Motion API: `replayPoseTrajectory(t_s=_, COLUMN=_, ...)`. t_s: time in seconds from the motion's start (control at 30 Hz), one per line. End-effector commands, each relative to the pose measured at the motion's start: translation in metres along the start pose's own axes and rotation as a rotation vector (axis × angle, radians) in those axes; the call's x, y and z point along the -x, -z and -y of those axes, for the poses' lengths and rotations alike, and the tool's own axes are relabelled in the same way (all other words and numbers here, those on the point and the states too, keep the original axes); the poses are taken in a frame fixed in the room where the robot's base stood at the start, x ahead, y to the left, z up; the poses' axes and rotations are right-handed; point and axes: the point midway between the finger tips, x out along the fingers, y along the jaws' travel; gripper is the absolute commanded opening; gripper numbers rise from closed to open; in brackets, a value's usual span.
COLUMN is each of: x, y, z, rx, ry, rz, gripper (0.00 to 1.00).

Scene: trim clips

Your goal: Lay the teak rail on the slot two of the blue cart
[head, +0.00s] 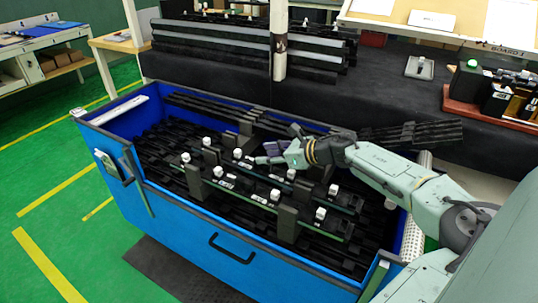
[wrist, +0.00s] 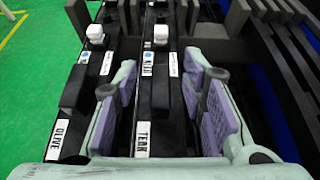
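The teak rail (wrist: 152,115) is a long black bar with a white TEAK label and white knobs, in the wrist view. It lies in the blue cart (head: 190,228), and in the head view it seems to be the rear knobbed rail (head: 262,168). My gripper (wrist: 168,95) is open, with one purple-padded finger on each side of the teak rail; contact cannot be told. In the head view my gripper (head: 268,153) is low over the cart's middle. Slot two's marking cannot be made out.
The olive rail (wrist: 72,115) lies parallel, just left of the teak rail in the wrist view. Upright dark posts (head: 288,223) stand along the rails. More black bars fill the cart. A black-covered bench (head: 340,100) is behind; green floor (head: 60,190) is clear at left.

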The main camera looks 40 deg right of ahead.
Motion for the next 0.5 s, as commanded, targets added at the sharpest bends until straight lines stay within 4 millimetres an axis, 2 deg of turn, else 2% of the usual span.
replayPoseTrajectory(t_s=0.13, x=0.003, y=-0.006, z=0.000, rx=0.000, ry=0.000, rz=0.000, gripper=0.38)
replayPoseTrajectory(t_s=0.23, x=0.008, y=-0.018, z=0.001, rx=0.001, ry=0.000, rz=-0.001, gripper=0.38)
replayPoseTrajectory(t_s=0.3, x=0.020, y=-0.008, z=0.002, rx=-0.001, ry=0.004, rz=0.001, gripper=0.38)
replayPoseTrajectory(t_s=0.5, x=0.067, y=-0.007, z=0.001, rx=-0.001, ry=0.004, rz=0.001, gripper=0.38)
